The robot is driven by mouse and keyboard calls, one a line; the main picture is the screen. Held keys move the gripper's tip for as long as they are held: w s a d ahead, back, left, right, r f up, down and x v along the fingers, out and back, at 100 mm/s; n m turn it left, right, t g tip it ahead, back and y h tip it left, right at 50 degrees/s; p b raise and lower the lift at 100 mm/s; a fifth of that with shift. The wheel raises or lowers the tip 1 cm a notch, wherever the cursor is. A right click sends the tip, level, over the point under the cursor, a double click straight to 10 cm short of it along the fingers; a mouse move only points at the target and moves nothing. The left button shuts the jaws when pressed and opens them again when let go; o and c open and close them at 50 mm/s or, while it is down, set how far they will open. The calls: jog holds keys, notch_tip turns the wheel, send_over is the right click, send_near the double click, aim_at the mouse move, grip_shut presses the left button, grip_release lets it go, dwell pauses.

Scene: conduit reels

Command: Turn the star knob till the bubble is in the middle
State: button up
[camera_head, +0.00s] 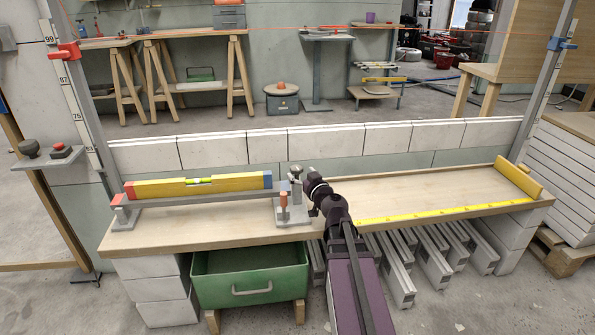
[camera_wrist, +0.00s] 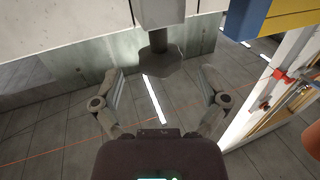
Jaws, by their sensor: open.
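A yellow spirit level (camera_head: 235,184) with a blue end and a red end lies on a grey rail at the left of the bench. Its green vial (camera_head: 199,181) faces me, but the bubble is too small to place. The dark grey star knob (camera_head: 296,170) stands at the rail's right end; it also shows in the wrist view (camera_wrist: 158,64) on its stem. My gripper (camera_wrist: 163,82) is open and empty, its fingers on either side of the knob and seemingly apart from it. In the head view my gripper (camera_head: 309,188) is just right of the knob.
A small orange-handled part (camera_head: 283,199) stands close in front of the knob. A white block wall (camera_head: 220,150) runs behind the wooden bench (camera_head: 400,194). A yellow tape (camera_head: 440,213) lies along the front edge.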

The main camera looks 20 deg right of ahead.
aim_at(300, 172)
jog(key=shift+s+d, duration=0.15)
jog(key=shift+s, duration=2.1)
